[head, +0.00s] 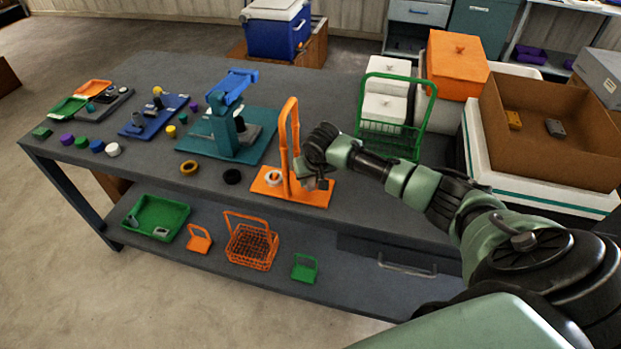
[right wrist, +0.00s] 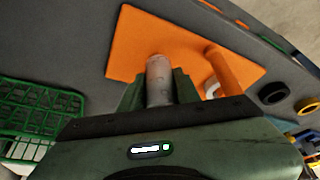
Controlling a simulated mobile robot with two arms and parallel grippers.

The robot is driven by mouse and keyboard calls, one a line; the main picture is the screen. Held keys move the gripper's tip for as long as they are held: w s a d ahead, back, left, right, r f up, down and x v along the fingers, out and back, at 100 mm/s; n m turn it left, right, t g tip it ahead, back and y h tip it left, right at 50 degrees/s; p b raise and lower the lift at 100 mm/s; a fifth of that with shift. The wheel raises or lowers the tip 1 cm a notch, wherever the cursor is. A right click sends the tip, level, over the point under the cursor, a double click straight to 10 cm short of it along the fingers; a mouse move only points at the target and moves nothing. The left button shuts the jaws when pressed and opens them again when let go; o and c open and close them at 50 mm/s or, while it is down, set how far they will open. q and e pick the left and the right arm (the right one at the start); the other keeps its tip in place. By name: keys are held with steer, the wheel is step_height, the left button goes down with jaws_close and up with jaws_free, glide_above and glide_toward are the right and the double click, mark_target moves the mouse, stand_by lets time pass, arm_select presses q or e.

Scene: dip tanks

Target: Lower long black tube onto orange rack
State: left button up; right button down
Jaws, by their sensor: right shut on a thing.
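The orange rack (head: 318,198) lies on the table as a flat plate with a tall upright orange hoop (head: 290,128). A white ring (head: 273,177) sits at the foot of the upright. My right gripper (head: 312,180) is over the plate's right part, beside the upright. In the right wrist view its green fingers are shut on a tube (right wrist: 159,80), which looks grey rather than black, with the orange plate (right wrist: 140,40) beyond it. The tube's far end is over the plate; I cannot tell whether it touches. My left gripper is not in view.
A black ring (head: 231,176) and an amber ring (head: 189,168) lie left of the rack. A blue and teal press (head: 230,125) stands behind them. A tall green wire basket (head: 395,135) stands close behind my right arm. The table front between the rings and the edge is clear.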

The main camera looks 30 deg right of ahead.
steer(key=c, duration=0.9)
jaws_free()
steer(key=shift+r, duration=0.1)
steer(key=shift+c, duration=0.2)
steer(key=shift+o, duration=0.3)
steer(key=o, duration=0.4)
step_height(320, 180, up, 8)
steer(key=p, duration=0.8)
steer(key=shift+p, duration=0.3)
